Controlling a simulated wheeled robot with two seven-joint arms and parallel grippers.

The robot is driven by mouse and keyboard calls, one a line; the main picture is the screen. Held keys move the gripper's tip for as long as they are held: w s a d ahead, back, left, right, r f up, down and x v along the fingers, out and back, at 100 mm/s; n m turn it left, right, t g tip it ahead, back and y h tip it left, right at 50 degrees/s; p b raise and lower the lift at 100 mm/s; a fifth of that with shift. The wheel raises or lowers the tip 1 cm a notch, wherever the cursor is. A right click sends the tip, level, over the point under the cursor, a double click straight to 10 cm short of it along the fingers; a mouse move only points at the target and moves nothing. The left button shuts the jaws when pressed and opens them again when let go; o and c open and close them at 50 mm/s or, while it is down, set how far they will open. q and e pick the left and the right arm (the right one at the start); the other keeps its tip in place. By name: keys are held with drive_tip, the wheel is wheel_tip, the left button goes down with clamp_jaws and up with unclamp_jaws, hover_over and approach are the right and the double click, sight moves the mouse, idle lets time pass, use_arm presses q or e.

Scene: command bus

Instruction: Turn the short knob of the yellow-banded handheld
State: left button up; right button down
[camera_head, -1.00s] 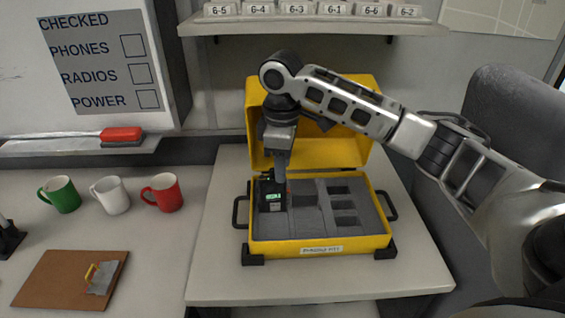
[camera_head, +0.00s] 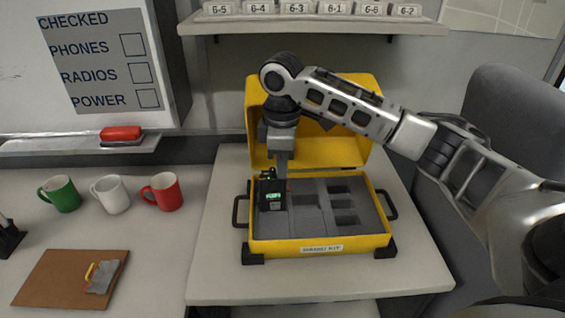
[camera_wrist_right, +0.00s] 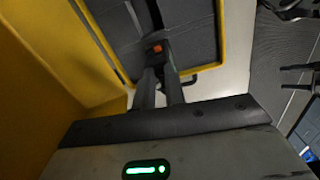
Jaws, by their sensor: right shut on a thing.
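The yellow-banded handheld (camera_head: 272,198) is a dark radio with a small lit green screen. It stands in the left part of the foam in the yellow case. A yellow-green mark shows near its top left. My right gripper (camera_head: 281,176) points down at the handheld's top right and is shut on what looks like its short knob. The fingers hide the knob itself. In the right wrist view the two fingers (camera_wrist_right: 158,90) are close together, with an orange-red spot just beyond them. My left gripper is not seen.
The open yellow case (camera_head: 320,249) sits on a table (camera_head: 215,278), its lid up behind my arm. Its other foam slots look empty. A shelf (camera_head: 310,24) runs above, and a grey seat (camera_head: 500,115) is at right.

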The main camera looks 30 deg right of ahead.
drive_tip(key=n, duration=0.6)
drive_tip(key=shift+r, duration=0.1)
idle(0.5)
drive_tip(key=c, duration=1.4)
unclamp_jaws()
drive_tip(key=shift+c, duration=0.2)
wheel_tip(320, 180, up, 16)
drive_tip(key=shift+s, duration=0.3)
